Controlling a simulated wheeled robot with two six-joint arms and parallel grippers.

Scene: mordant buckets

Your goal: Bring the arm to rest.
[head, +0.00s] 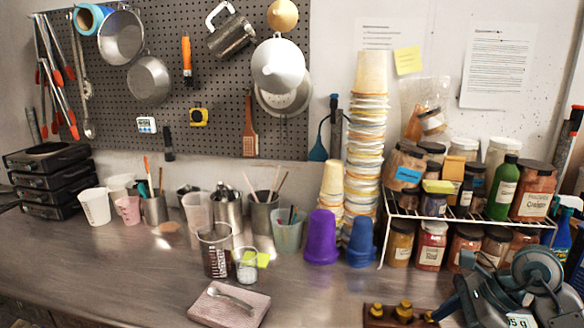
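No gripper touches either bucket.
Cups and beakers (215,250) stand left of the buckets. A tall cup stack (365,130) rises behind them. A wire rack (465,222) of jars stands right. A grey-teal device (538,270) fills the lower right. A pink folded cloth (230,305) lies in front.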

